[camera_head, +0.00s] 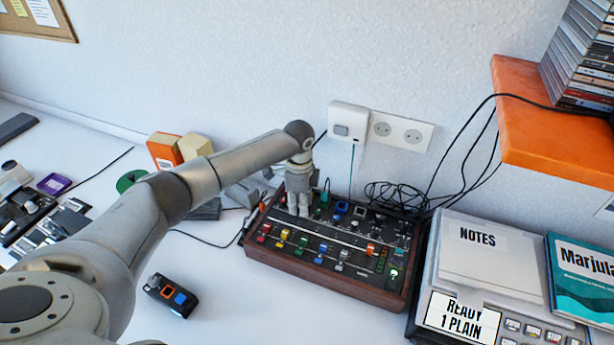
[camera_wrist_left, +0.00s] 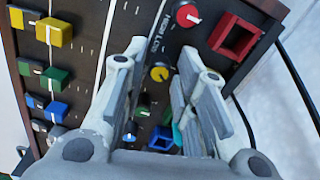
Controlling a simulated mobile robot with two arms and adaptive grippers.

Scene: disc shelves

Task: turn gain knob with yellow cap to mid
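The mixer (camera_head: 325,282) is a dark panel with wooden sides, standing on the white desk against the wall. In the left wrist view, the gain knob with the yellow cap (camera_wrist_left: 160,73) is a small round knob on the panel. In the head view my gripper hides it. My left gripper (camera_head: 298,212) points down over the mixer's back left part. In the wrist view its fingers (camera_wrist_left: 163,58) are apart, with the yellow knob showing between them; contact cannot be told. The knob's pointer direction is too small to read surely. My right gripper is not in view.
A red round knob (camera_wrist_left: 187,14) and a red square frame (camera_wrist_left: 236,37) lie near the yellow knob. Coloured faders, including a yellow one (camera_wrist_left: 53,31), line the panel. Black cables (camera_head: 395,196) lie behind the mixer. A grey device (camera_head: 485,260) stands to its right, below an orange shelf (camera_head: 550,130).

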